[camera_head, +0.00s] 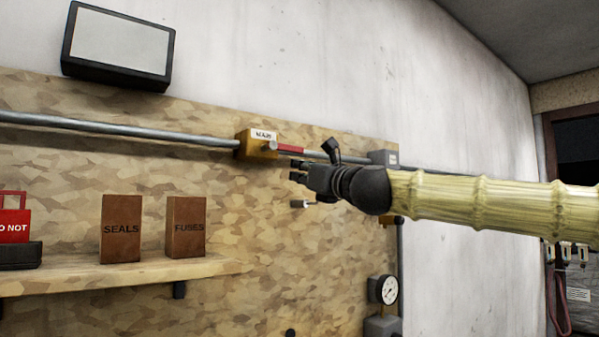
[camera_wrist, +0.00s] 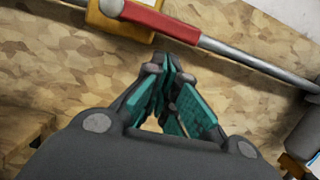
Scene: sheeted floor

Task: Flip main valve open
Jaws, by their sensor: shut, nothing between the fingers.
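The main valve (camera_head: 256,145) is a yellow block with a white label, set on a grey pipe along the board. Its red lever (camera_head: 290,149) points right, lying along the pipe. In the wrist view the red lever (camera_wrist: 160,19) crosses the top, with part of the yellow valve body (camera_wrist: 120,28) behind it. My gripper (camera_head: 296,171) is below the lever, near its right end, and apart from it in the wrist view. The gripper's teal-padded fingers (camera_wrist: 166,68) are closed together at the tips with nothing between them.
A shelf (camera_head: 130,273) at lower left holds brown SEALS (camera_head: 121,229) and FUSES (camera_head: 186,227) boxes and a red tag (camera_head: 14,226). A grey pipe fitting (camera_head: 383,158) is right of the valve. A gauge (camera_head: 386,289) sits lower right. A dark-framed panel (camera_head: 118,45) hangs above.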

